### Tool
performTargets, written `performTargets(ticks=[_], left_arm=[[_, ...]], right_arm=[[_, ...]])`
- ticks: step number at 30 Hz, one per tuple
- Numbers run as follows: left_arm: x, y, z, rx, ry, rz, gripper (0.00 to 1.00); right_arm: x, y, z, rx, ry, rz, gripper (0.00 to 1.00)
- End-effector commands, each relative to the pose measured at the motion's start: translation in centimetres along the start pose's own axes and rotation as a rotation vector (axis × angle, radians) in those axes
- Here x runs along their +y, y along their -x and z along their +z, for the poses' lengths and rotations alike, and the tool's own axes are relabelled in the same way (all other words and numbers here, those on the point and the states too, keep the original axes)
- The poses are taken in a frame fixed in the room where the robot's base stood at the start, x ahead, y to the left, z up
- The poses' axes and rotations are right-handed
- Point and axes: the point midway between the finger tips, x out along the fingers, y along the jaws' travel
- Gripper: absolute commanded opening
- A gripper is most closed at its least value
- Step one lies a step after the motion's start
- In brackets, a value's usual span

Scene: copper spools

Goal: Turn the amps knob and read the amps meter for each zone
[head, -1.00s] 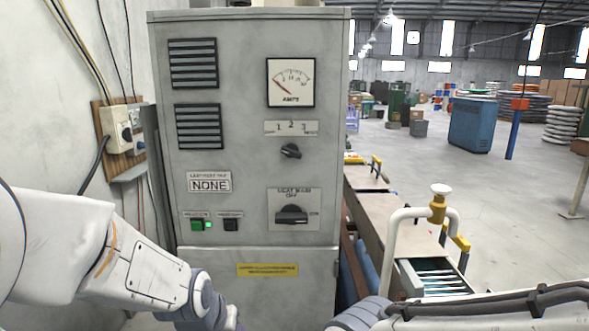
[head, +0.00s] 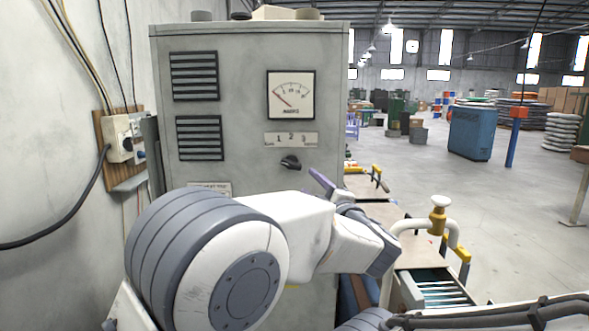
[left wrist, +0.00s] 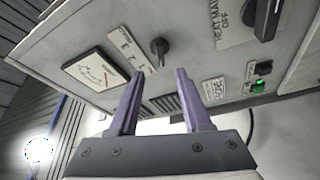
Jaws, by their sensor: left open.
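The grey cabinet (head: 245,100) carries the amps meter (head: 291,95), a square white dial whose needle leans toward the left, low end. Below it is a plate (head: 291,139) marked 1, 2, 3, and under that the small black amps knob (head: 291,162). My left gripper (head: 322,183) is raised before the cabinet, a little right of and below the knob in the head view. In the left wrist view its purple fingers (left wrist: 158,73) are open and empty, with the knob (left wrist: 160,48) just beyond the gap, apart from them. My right gripper is out of view.
My left arm hides the cabinet's lower controls in the head view.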

Motion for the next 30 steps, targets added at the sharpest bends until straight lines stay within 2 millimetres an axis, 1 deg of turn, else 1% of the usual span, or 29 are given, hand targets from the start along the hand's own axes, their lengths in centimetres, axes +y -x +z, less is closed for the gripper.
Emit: performTargets(ticks=[5,9,15,18,21,29,30], left_arm=[[0.3,-2.5,-0.3,0.009,0.002,-0.002,0.49],[0.4,-5.3,-0.4,0.009,0.0,-0.002,0.49],[0.3,-8.6,-0.3,0.007,0.0,-0.002,0.49],[0.2,-9.6,-0.3,0.007,0.001,-0.001,0.49],[0.1,-10.1,-0.3,0.005,0.001,0.0,0.49],[0.0,-10.2,-0.2,0.004,0.001,0.0,0.49],[0.0,-10.2,-0.2,0.004,0.001,0.0,0.45]], right_arm=[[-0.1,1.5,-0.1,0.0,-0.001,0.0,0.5],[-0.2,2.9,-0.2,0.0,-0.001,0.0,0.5],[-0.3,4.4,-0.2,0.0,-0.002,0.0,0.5],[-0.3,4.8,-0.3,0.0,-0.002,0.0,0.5],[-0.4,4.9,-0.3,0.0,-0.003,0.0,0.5],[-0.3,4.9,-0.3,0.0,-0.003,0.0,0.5],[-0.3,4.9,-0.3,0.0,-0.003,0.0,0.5]])
